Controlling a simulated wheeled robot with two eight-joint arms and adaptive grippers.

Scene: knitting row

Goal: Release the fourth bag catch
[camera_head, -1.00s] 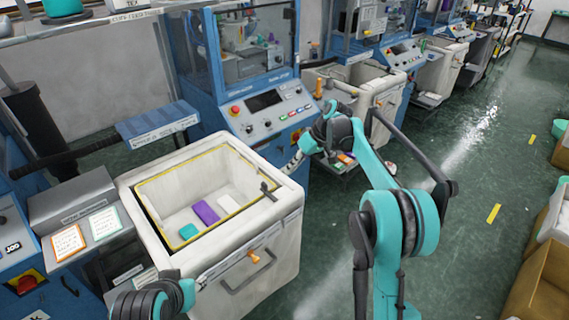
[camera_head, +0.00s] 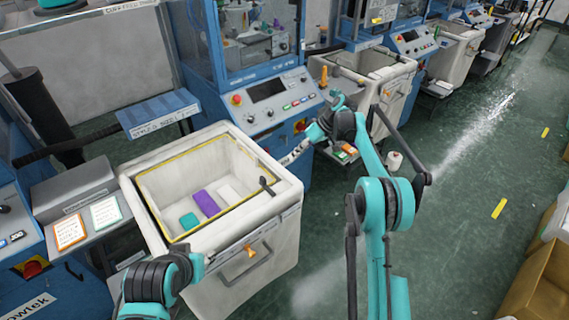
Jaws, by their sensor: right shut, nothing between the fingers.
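The nearest bag (camera_head: 290,205) is an open white bin with a yellow inner edge. An orange catch (camera_head: 250,251) shows on its front face, and a dark lever (camera_head: 266,184) stands on its right rim. My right gripper (camera_head: 284,162) is shut and empty just beyond the bag's right back corner; its tips are small, and contact with the rim is unclear. My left gripper (camera_head: 207,262) is at the bag's front left, mostly hidden by its own arm. An orange handle (camera_head: 323,76) stands at the second bag (camera_head: 393,95). I cannot tell which catch is the fourth.
Teal, purple and white pieces lie in the nearest bag. A blue machine (camera_head: 240,85) stands behind it, and more machines and bags run to the upper right. Cards (camera_head: 105,212) lie on the left ledge. The green floor (camera_head: 465,150) is open at right; brown boxes (camera_head: 540,275) edge it.

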